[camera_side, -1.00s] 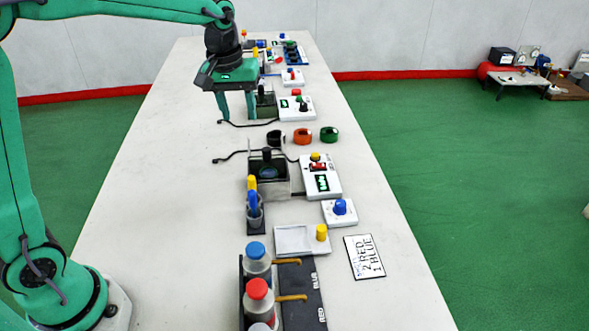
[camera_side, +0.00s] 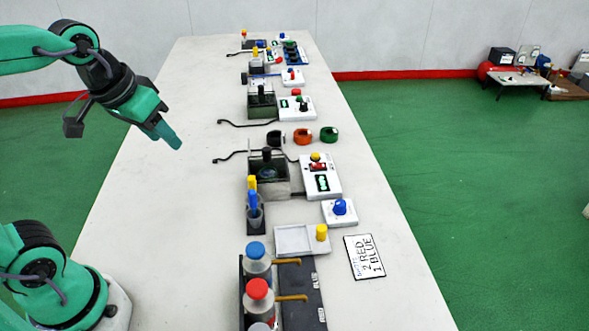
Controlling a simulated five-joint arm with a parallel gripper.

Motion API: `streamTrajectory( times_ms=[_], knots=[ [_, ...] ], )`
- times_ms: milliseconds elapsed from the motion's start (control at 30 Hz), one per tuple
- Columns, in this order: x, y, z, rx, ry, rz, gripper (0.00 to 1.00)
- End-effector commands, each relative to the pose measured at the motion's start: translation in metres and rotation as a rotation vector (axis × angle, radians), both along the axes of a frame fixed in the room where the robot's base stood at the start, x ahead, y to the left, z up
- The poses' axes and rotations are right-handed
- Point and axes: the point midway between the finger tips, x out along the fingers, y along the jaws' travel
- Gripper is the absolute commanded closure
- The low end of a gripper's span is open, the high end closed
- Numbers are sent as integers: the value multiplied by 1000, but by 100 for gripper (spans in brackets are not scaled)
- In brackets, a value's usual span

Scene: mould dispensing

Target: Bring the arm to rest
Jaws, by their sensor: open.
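My gripper (camera_side: 171,137) is at the left, raised above the left side of the long white table (camera_side: 190,220). Its green fingers point down and to the right. Seen nearly edge-on, the fingers overlap, and nothing shows between them; it is open and empty. It is well apart from all the equipment on the table.
A row of devices runs along the table's middle, including a dark open box (camera_side: 268,172), a white control unit (camera_side: 321,176) and a blue-knob box (camera_side: 340,212). Red-capped (camera_side: 257,290) and blue-capped (camera_side: 256,252) bottles stand in front. A note card (camera_side: 364,257) lies right. The table's left side is clear.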

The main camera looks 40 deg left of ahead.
Motion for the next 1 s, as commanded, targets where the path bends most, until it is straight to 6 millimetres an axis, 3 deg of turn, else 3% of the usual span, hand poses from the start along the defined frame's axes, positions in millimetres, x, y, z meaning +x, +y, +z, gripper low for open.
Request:
streamTrajectory(
  times_ms=[100, 300, 1000],
  knots=[
    [-19, 0, -6, 19, -32, -42, 57],
    [-37, 0, -15, 44, -65, -90, 57],
    [-41, 0, -18, 51, -72, -103, 57]
  ],
)
